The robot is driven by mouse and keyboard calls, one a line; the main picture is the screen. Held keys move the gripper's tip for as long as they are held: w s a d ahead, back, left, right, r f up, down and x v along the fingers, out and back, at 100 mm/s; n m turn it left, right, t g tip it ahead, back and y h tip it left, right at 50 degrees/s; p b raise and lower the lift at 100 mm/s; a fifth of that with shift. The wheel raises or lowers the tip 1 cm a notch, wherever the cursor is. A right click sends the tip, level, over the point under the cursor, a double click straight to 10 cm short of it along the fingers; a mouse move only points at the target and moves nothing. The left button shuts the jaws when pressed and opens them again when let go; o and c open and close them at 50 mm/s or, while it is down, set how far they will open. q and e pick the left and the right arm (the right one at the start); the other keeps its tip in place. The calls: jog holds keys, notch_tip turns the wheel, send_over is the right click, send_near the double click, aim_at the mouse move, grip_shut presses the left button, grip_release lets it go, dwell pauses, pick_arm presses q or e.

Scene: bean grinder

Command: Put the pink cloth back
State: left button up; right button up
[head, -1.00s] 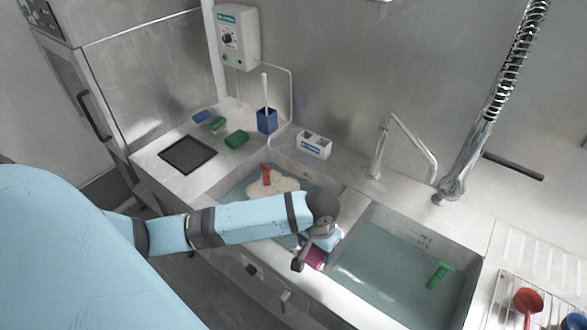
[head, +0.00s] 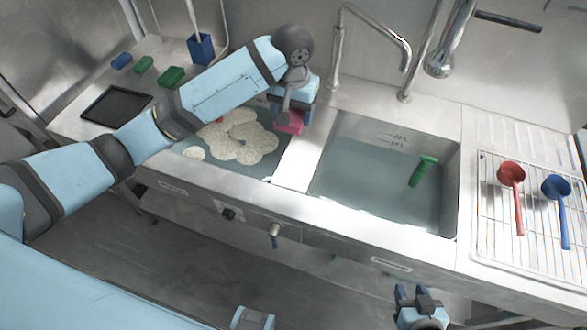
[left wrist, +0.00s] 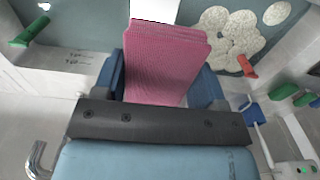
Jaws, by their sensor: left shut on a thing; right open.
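The pink cloth (head: 290,122) hangs from my left gripper (head: 291,104), over the back part of the divider between the two sinks. In the left wrist view the cloth (left wrist: 165,60) is a folded, textured pad standing between the two blue fingers (left wrist: 160,82), which are shut on it. My left wrist and hand hide the counter behind the cloth in the head view. My right gripper (head: 420,296) is at the bottom edge of the head view, open and empty, in front of the counter.
The left sink holds foamy water (head: 240,138) and a red handle. The right sink (head: 375,180) holds water and a green scoop (head: 423,170). A tap (head: 335,50) stands behind. Red (head: 511,175) and blue (head: 556,188) scoops lie on a rack. A blue holder (head: 201,50) stands at the back left.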

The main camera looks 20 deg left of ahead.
pick_arm(q)
send_over(292, 169)
notch_tip(292, 169, down, 15)
jog(key=shift+f, duration=0.1)
notch_tip(292, 169, down, 4)
jog(key=shift+f, duration=0.15)
jog(key=o, duration=0.9)
jog(key=shift+f, duration=0.1)
jog(key=shift+r, duration=0.25)
notch_tip(292, 169, up, 12)
jog(key=shift+f, duration=0.1)
